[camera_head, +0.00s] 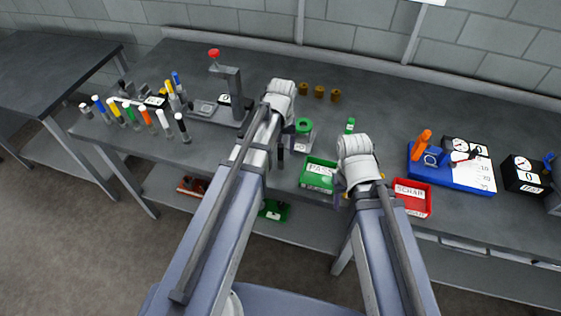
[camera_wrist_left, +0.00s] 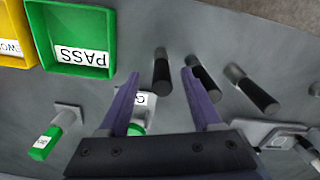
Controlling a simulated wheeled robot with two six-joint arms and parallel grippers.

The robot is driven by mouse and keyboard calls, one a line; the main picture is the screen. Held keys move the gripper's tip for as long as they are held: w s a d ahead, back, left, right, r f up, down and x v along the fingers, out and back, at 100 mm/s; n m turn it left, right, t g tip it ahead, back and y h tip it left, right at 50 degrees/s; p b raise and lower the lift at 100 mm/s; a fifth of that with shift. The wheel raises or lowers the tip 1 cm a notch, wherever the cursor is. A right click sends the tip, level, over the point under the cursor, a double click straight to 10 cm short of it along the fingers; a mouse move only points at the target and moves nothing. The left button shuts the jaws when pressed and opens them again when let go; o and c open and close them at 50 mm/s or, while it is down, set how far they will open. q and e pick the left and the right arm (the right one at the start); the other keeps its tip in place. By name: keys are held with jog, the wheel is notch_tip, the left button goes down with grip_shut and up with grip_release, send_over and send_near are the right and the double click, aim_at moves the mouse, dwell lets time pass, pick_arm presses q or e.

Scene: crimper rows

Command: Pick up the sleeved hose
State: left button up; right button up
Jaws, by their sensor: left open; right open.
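Three dark hose-like cylinders show in the left wrist view. One (camera_wrist_left: 162,72) appears between my left gripper's fingertips in the picture, with no visible contact. The second (camera_wrist_left: 206,82) is partly behind the right-hand finger. The third (camera_wrist_left: 258,93) is farther right and has a grey sleeve-like end. I cannot tell for sure which is the sleeved hose. In the head view, a dark upright piece (camera_head: 280,158) shows just below my left gripper (camera_head: 287,135). My left gripper is open and empty; its purple fingers also show in the wrist view (camera_wrist_left: 161,76). My right gripper (camera_head: 342,186) is open, largely hidden by its arm.
A green PASS bin (camera_head: 319,176) and red SCRAP bin (camera_head: 412,197) stand at the front edge. A blue fixture (camera_head: 440,178) is right. Brown rings (camera_head: 319,91) stand behind.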

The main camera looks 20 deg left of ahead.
aim_at(280, 155)
pick_arm(q)
jog(key=f+b, duration=0.1)
jog(key=f, duration=0.1)
jog(key=f+b, duration=0.2)
jog(key=shift+s+a, duration=0.1)
jog(key=shift+s, duration=0.1)
jog(key=shift+r, duration=0.1)
jog(key=shift+c, duration=0.2)
grip_shut()
